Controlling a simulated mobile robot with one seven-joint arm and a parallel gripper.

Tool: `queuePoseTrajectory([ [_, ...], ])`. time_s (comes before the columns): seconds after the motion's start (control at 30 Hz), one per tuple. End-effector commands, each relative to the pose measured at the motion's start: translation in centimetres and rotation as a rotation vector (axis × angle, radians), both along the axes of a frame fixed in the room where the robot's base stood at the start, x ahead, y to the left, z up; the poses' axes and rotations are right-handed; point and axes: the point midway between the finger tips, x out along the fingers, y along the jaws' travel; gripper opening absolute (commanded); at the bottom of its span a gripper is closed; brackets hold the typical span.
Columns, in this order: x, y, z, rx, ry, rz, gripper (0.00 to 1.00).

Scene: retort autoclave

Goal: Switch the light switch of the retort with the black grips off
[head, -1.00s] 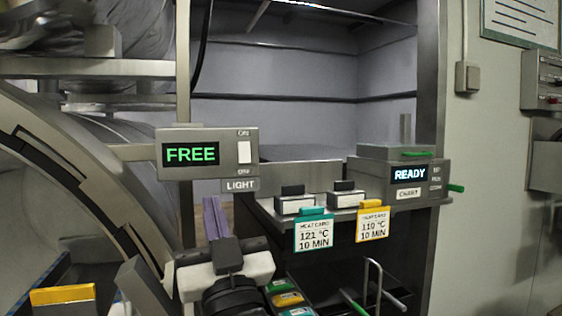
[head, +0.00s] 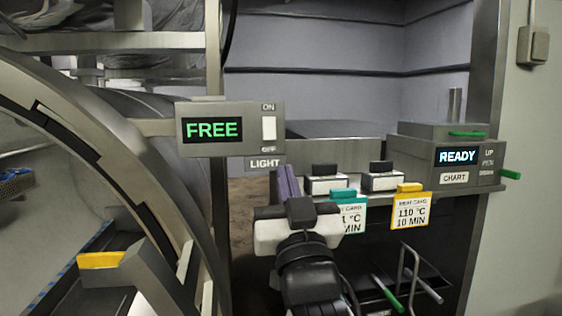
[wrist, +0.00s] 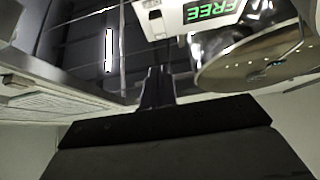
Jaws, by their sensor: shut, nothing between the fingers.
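The grey control box (head: 194,150) with a green FREE display carries a white light switch (head: 268,128) between ON and OFF marks, with a LIGHT label below. Which end is pressed in is too small to tell. The box shows rotated at the top of the wrist view (wrist: 176,22). My gripper (head: 286,178) is shut and empty, pointing up just below the box's lower right corner and apart from the switch. Its dark fingers also show in the wrist view (wrist: 157,72). I see no clear black grips on the retort (head: 120,165) beside the box.
A shelf at the right holds two small black-topped blocks (head: 325,184) with heat cards (head: 411,210) and a READY chart box (head: 455,180) with green handles. A yellow-topped grey part (head: 102,260) stands at lower left. Green-tipped rods lie below the shelf.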

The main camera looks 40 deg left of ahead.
Motion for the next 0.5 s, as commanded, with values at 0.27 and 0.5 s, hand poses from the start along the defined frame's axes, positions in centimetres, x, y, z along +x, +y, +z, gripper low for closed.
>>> queuePoseTrajectory([
  [0.27, 2.9, 3.5, 3.5, -0.001, 0.002, 0.003, 0.0],
  [0.5, 5.6, 6.7, 5.1, -0.003, 0.005, 0.003, 0.0],
])
